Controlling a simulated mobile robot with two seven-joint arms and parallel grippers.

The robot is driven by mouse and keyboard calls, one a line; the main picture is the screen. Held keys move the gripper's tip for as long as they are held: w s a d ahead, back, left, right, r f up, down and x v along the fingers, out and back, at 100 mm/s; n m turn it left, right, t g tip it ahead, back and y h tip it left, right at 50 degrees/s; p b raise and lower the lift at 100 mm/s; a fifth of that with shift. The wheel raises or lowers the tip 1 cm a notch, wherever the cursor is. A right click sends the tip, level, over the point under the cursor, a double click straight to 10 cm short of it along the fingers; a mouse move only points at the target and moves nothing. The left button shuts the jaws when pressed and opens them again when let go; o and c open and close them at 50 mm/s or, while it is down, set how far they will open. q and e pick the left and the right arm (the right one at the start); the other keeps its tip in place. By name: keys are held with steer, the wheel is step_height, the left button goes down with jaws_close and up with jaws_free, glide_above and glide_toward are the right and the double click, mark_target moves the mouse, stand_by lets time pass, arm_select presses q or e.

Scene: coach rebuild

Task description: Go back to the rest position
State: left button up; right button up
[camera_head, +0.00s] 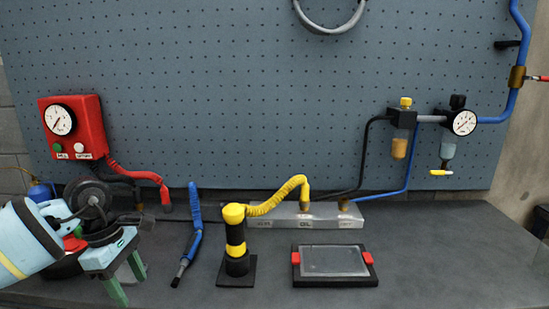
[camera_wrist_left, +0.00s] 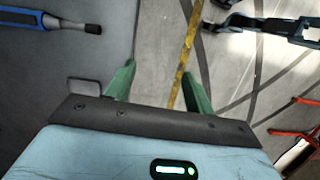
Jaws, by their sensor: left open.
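My left gripper (camera_head: 126,280) is at the lower left of the head view, over the left front of the workbench (camera_head: 440,255). Its two green fingers stand apart with nothing between them. In the left wrist view the open fingers (camera_wrist_left: 158,70) point past the bench edge, with floor seen between them. My right gripper does not show in the head view.
A black-and-yellow post (camera_head: 236,245), a framed tray (camera_head: 332,261) and a metal manifold (camera_head: 325,222) stand further right. A red gauge box (camera_head: 75,127) hangs behind. The bench's right side is clear.

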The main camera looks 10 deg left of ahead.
arm_select(q)
steer(key=s+d+f+n+t+h+p, duration=0.1)
steer(key=s+d+f+n+t+h, duration=0.15)
steer(key=d+n+h, duration=0.5)
steer(key=s+d+f+n+t+h, duration=0.1)
steer(key=s+d+n+t+h, duration=0.25)
steer(key=d, duration=0.75)
steer(key=s+d+f+n+t+h+p, duration=0.1)
steer(key=s+d+f+n+h, duration=0.1)
steer(key=d+n+h, duration=0.6)
steer(key=s+a+f+n+t+y, duration=0.35)
steer(key=f+n+y, duration=0.4)
steer(key=n, duration=0.45)
steer(key=s+a+f+n+t+y, duration=0.3)
steer(key=a+f+n+t+y, duration=0.15)
steer(key=f+n+y, duration=0.5)
steer(key=s+a+f+n+g+y, duration=0.1)
steer(key=s+f+n+g, duration=0.2)
steer(key=s, duration=0.5)
steer(key=s+a+f+n+g+y+p, duration=0.1)
steer(key=s+a+f+n+g, duration=0.1)
steer(key=s+f+n, duration=0.4)
steer(key=shift+s+a+n+g, duration=0.3)
steer(key=shift+s+n+g, duration=0.35)
steer(key=shift+s, duration=0.5)
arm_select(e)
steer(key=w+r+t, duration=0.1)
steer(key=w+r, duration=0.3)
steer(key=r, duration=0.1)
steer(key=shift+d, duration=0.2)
